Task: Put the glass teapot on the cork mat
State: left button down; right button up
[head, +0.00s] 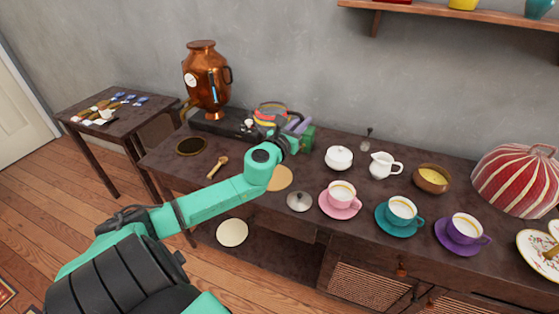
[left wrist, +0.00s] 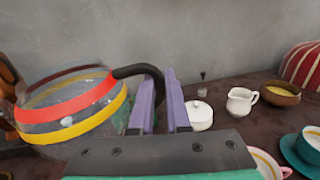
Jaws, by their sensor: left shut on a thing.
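The glass teapot (head: 268,114) has red and yellow bands and stands out at the back of the dark table. It fills the left of the left wrist view (left wrist: 72,108). My left gripper (head: 298,124) is shut on its black handle, with the purple fingers (left wrist: 159,90) on either side of it. The round tan cork mat (head: 281,178) lies on the table nearer to me, partly hidden by my left forearm. My right gripper is not in view.
A copper urn (head: 206,85) stands left of the teapot. A silver lid (head: 300,201), a pink cup (head: 342,195), a white sugar bowl (head: 339,158) and a white jug (head: 383,165) stand right of the mat. A wooden spoon (head: 217,167) and a dark round mat (head: 191,146) lie left.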

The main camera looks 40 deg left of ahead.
pick_arm(q)
notch_tip(320, 180, down, 20)
jog(key=b, duration=1.3)
jog(key=shift+r, duration=0.1)
jog(key=shift+r+p, duration=0.2)
jog(key=shift+p, duration=0.1)
jog(key=shift+f, duration=0.15)
jog(key=c, duration=0.9)
grip_release()
jog(key=shift+s+d, duration=0.1)
